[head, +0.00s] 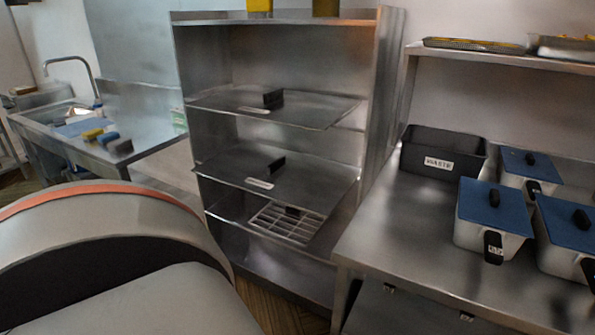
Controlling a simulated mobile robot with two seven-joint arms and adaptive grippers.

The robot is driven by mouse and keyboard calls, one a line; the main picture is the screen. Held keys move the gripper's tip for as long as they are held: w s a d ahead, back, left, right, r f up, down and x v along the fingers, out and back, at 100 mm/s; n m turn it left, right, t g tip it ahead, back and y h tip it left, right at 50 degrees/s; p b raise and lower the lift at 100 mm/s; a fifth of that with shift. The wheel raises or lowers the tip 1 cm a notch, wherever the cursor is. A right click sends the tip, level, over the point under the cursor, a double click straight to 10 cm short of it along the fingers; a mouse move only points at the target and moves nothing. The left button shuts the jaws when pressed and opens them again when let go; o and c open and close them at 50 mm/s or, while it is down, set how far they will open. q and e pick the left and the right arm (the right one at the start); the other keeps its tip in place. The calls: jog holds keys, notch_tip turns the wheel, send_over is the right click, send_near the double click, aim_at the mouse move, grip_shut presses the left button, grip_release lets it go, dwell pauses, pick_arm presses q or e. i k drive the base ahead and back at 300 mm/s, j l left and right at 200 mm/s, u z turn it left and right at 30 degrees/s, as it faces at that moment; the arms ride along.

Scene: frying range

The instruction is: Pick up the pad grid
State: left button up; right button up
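A light-coloured grid with a dark block-like handle, which looks like the pad grid (275,228), lies on a lower shelf of the steel rack (382,100) in the head view. It sits below two flat metal trays, and its back part is partly hidden under the lower of them. Neither of my grippers shows in the head view, so I cannot see whether they are open or shut.
The upper tray (310,108) and lower tray (315,185) carry dark handles. At right, a steel table (385,235) holds a WASTE bin (425,166) and several blue-lidded containers (480,235). A sink counter (75,148) with sponges stands left.

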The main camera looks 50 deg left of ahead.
aim_at(291, 210)
jog(key=k+j+z, duration=0.1)
jog(key=j+z, duration=0.15)
jog(key=j, duration=1.7)
